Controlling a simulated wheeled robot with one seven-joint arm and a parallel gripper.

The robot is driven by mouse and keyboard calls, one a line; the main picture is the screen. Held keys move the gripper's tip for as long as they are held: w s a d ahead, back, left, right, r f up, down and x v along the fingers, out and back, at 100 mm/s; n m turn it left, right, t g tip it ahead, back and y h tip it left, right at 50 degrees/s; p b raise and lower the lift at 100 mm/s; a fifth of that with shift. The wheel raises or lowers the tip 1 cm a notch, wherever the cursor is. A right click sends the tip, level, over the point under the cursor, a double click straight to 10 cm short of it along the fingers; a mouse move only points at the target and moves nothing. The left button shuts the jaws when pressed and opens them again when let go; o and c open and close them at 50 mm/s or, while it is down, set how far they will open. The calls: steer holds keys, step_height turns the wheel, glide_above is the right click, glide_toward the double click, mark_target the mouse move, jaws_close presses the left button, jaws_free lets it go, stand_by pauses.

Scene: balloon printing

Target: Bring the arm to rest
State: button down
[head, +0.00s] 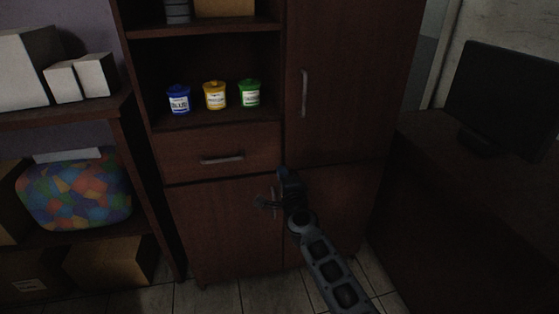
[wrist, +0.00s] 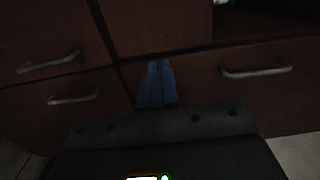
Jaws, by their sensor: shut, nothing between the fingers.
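My gripper (head: 264,203) is in front of the lower doors of the dark wooden cabinet (head: 225,225), near an upright door handle. In the wrist view its two blue-grey fingers (wrist: 157,84) are together, shut and empty. They point at the cabinet front near a seam between panels. I cannot tell the exact gap between the fingertips and the wood. My arm reaches up from the bottom of the head view.
Blue (head: 178,98), yellow (head: 215,95) and green (head: 249,93) tubs stand on the cabinet's open shelf. A drawer handle (head: 222,160) sticks out below. A shelf with boxes and a colourful bag (head: 75,190) is at left. A desk with a monitor (head: 505,100) is at right.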

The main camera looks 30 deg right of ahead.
steer(key=s+a+f+n+y, duration=0.15)
steer(key=s+n, duration=0.25)
steer(key=s, duration=0.7)
steer(key=s+a+f+n, duration=0.2)
steer(key=s+n, duration=0.1)
steer(key=s, duration=0.7)
steer(key=s+a+f+n+y, duration=0.15)
steer(key=s+n, duration=0.25)
steer(key=s, duration=0.7)
steer(key=s+a+r+n+y, duration=0.1)
steer(key=s+a+r+n, duration=0.2)
steer(key=s+r, duration=0.2)
steer(key=s+a+r+n+g, duration=0.1)
steer(key=s+r+n, duration=0.3)
steer(key=s, duration=0.7)
steer(key=s+a+r+n+g+y, duration=0.1)
steer(key=s+a+r+n, duration=0.2)
steer(key=s, duration=0.5)
steer(key=shift+s+a+r+n+y, duration=0.3)
steer(key=shift+a+r, duration=0.5)
steer(key=shift+r, duration=0.55)
